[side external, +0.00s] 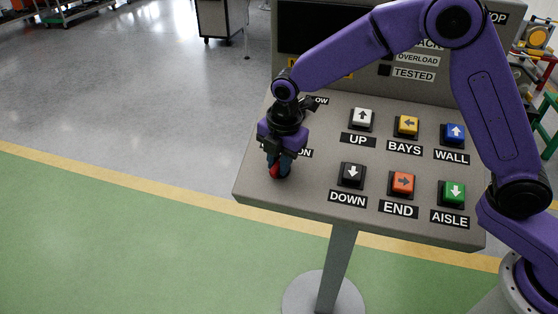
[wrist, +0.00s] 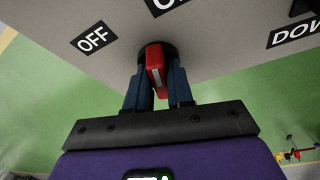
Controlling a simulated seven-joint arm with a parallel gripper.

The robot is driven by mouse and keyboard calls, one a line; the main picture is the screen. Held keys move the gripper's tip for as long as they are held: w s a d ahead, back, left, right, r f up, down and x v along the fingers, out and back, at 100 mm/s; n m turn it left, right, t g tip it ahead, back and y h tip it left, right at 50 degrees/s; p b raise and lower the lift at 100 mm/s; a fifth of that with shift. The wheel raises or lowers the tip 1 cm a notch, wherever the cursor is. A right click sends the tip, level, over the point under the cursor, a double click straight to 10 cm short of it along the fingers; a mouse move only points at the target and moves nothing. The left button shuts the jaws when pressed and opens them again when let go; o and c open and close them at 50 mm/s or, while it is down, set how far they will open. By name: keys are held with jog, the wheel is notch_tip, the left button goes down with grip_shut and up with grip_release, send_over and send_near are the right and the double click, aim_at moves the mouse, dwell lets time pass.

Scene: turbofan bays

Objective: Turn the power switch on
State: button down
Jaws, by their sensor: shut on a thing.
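The power switch is a red knob (wrist: 155,66) on a dark round base, set in the grey panel (wrist: 210,40). In the wrist view an OFF label (wrist: 93,38) lies to its left, and another label above it is cut off by the frame's edge. The knob's long side runs nearly straight up the picture, with a slight tilt. My gripper (wrist: 160,90) is shut on the knob, with one dark blue finger on each side. In the side view my gripper (side external: 279,168) points down at the panel's left end, and a bit of red (side external: 274,171) shows beside the fingers.
A dark screen (side external: 315,30) rises behind. The floor left of the panel is clear.

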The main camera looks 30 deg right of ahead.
jog(key=shift+m+t, duration=0.6)
jog(key=shift+m, duration=1.2)
jog(key=c, duration=1.1)
grip_release()
jog(key=v, duration=1.7)
jog(key=shift+s+d+r, duration=0.15)
jog(key=shift+d+r, duration=0.05)
jog(key=shift+d, duration=0.15)
jog(key=s+d+f+m, duration=0.2)
jog(key=s+d, duration=0.4)
jog(key=s, duration=0.3)
jog(key=s+d+f+m+g, duration=0.1)
jog(key=s+d+f+m, duration=0.2)
jog(key=s+d, duration=0.4)
jog(key=s+d+f+m+g, duration=0.1)
jog(key=s+d+f, duration=0.4)
jog(key=s, duration=0.7)
jog(key=shift+s+d+m, duration=0.2)
jog(key=shift+d+m, duration=0.6)
jog(key=shift+d, duration=0.2)
